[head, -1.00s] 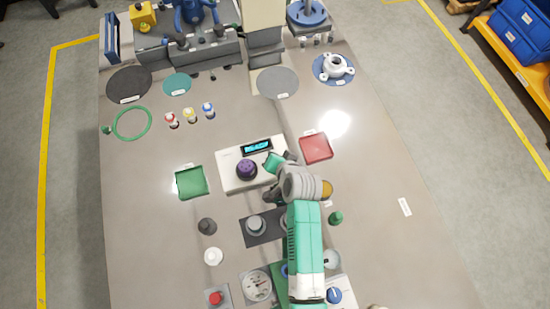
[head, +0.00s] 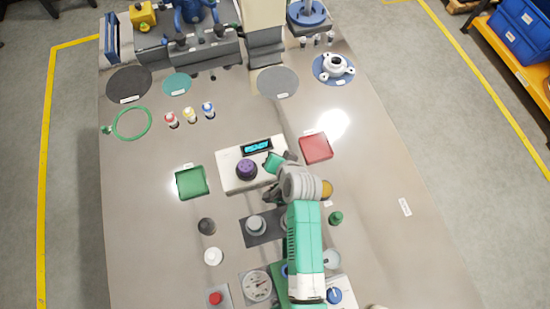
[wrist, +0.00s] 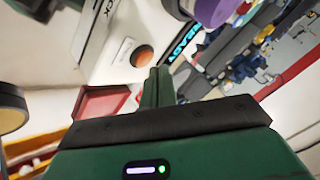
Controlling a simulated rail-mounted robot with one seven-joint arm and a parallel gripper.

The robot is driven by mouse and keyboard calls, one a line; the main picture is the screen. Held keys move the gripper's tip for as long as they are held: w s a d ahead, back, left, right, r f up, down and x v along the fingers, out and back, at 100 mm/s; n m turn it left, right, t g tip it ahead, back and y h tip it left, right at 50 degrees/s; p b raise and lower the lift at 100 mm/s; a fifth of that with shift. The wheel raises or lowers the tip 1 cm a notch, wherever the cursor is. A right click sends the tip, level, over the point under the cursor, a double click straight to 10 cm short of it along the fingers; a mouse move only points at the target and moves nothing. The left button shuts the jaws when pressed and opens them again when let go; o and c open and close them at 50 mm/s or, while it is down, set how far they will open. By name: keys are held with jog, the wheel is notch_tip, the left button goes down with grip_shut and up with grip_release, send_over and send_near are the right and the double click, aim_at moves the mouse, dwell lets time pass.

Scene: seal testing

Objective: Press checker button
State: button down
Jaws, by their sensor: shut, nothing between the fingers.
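The checker is a white box (head: 232,180) in the middle of the table in the head view, with a lit blue display (head: 257,147) that seems to read READY. A purple round part (head: 246,169) sits on it, and it shows at the top of the wrist view (wrist: 212,8). In the wrist view the checker (wrist: 100,55) has a round orange button (wrist: 142,56) beside the display. My gripper (wrist: 158,72) is shut and empty, its fingertips close to the button in the picture. Whether they touch it I cannot tell. My arm hides the button in the head view.
A red tray (head: 316,148) is right of the checker and a green tray (head: 191,182) left of it. A grey round part (head: 255,224) on a dark plate and a dial gauge (head: 257,286) are in front. The table's right side is mostly clear.

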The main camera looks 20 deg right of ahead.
jog(key=shift+f, duration=0.35)
jog(key=shift+f+b, duration=0.3)
jog(key=shift+f, duration=0.1)
dwell(0.4)
jog(key=shift+r, duration=0.15)
jog(key=shift+r+p, duration=0.65)
jog(key=shift+p, duration=0.2)
notch_tip(320, 180, up, 5)
jog(key=p, duration=0.5)
jog(key=shift+r, duration=0.1)
dwell(0.6)
